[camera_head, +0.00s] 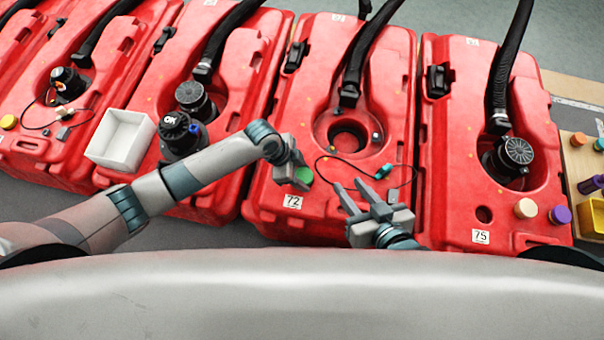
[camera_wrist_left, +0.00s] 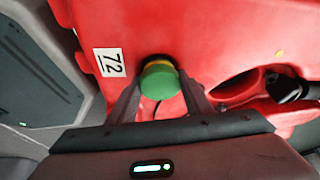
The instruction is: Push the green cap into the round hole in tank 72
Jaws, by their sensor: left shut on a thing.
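Tank 72 (camera_head: 330,215) is the red tank in the middle of the head view, with its white 72 label near the front edge. My left gripper (camera_head: 300,178) is over this front part, shut on the green cap (camera_head: 304,174). In the left wrist view the green cap (camera_wrist_left: 160,82) sits between the two fingers, with a yellowish rim at its far side. A dark opening shows just behind the cap, mostly hidden by it; I cannot tell whether the cap is inside it. My right gripper (camera_head: 350,185) is open and empty at the tank's front right.
A black cable with a teal connector (camera_head: 383,171) lies on tank 72, near the right gripper. A large round opening (camera_head: 347,138) is further back, with a black hose behind. Tank 75 (camera_head: 455,200) stands right, with cream and purple caps. A white box (camera_head: 121,140) is left.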

